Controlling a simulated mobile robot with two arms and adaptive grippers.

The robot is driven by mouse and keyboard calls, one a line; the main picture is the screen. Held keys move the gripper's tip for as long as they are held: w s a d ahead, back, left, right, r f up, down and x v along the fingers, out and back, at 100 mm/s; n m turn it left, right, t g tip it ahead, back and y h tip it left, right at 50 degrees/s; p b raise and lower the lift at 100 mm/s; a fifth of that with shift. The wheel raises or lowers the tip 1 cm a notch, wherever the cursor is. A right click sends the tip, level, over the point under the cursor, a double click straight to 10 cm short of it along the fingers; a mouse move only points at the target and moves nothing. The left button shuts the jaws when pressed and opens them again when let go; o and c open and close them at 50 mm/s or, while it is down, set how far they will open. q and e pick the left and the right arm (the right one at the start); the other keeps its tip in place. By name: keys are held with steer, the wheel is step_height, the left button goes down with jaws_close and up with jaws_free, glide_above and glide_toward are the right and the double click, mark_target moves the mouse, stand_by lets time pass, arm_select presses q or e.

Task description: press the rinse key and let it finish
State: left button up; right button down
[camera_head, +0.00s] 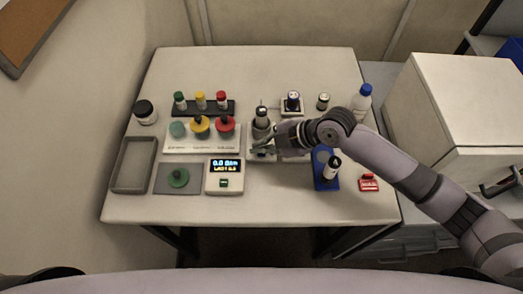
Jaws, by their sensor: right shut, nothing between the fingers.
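My right gripper (259,147) reaches in from the right over the middle of the table, fingers shut and empty. Its fingertips are low, by a grey cylinder with a dark top (262,117) and the pale base (285,157) beneath. I cannot tell whether the fingertips touch anything there. No key labelled rinse can be read; the gripper and arm hide part of this spot. My left gripper is not in view.
Green, yellow and red knobs (200,126) sit on a white panel, with capped vials in a dark rack (186,110) behind. A grey tray (119,165) is at left. A blue stand (319,179), red item (369,183) and white bottle (361,104) are at right.

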mark_target(262, 155)
steer(key=shift+f+b, duration=0.3)
steer(key=shift+f, duration=0.15)
steer(key=shift+f+b, duration=0.3)
steer(key=shift+f, duration=0.1)
stand_by(0.8)
steer(key=shift+r, duration=0.15)
steer(key=shift+r+p, duration=0.65)
steer(key=shift+r, duration=0.05)
steer(key=shift+r, duration=0.1)
step_height(262, 155, up, 5)
steer(key=p, duration=0.4)
